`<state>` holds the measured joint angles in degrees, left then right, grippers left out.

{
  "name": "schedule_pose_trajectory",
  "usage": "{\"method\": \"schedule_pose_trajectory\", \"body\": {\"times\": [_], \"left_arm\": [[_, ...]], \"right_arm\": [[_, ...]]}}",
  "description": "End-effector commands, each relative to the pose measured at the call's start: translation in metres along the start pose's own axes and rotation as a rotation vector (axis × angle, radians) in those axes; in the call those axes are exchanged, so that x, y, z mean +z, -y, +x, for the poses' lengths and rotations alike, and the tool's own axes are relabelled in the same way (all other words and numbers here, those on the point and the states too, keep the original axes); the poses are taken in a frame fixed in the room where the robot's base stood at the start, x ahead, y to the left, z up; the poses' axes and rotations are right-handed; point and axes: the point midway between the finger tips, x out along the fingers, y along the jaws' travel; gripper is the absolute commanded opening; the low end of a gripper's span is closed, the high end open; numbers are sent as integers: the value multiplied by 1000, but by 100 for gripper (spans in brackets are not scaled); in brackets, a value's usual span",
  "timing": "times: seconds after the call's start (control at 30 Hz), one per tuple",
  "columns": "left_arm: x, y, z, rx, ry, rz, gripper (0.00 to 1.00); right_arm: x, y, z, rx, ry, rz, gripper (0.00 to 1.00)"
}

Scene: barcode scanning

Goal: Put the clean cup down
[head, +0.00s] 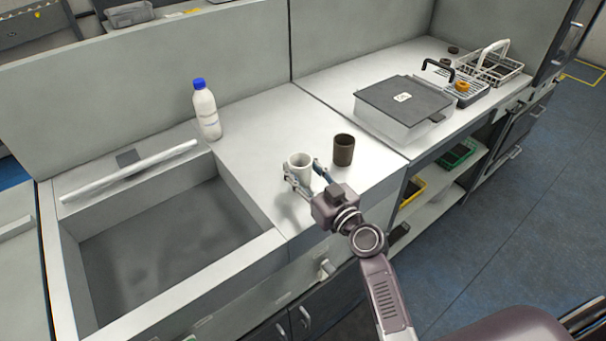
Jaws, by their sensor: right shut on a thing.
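A white cup (300,167) stands upright between the fingers of my right gripper (304,176), over the counter to the right of the sink. The gripper is shut on the cup. I cannot tell whether the cup's base touches the counter. A dark brown cup (343,150) stands on the counter (262,130) just to the right of the white cup, apart from it. My left gripper is not in the head view.
A sink (160,245) lies to the left. A white bottle with a blue cap (206,112) stands behind it. A grey lidded box (404,104) and a wire basket (497,66) stand on the right counter. The counter between bottle and cups is clear.

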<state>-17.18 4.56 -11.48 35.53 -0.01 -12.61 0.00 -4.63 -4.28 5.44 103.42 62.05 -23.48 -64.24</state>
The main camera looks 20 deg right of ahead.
Motion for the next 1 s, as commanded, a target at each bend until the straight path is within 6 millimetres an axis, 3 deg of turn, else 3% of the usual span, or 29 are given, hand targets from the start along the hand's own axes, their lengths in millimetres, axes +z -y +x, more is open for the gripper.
{"method": "schedule_pose_trajectory", "body": {"times": [0.07, 0.5, 0.53, 0.67, 1.0], "left_arm": [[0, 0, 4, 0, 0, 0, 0], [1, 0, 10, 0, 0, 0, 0], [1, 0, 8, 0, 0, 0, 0], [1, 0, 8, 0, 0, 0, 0], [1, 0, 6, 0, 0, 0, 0]], "right_arm": [[8, -1, 0, 1, 1, -1, 14], [14, 0, 0, 0, 0, 0, 14], [12, 0, 0, 0, 0, 0, 41], [12, 0, 0, 0, 0, 1, 55], [11, 0, 0, 1, 0, 2, 57]]}}
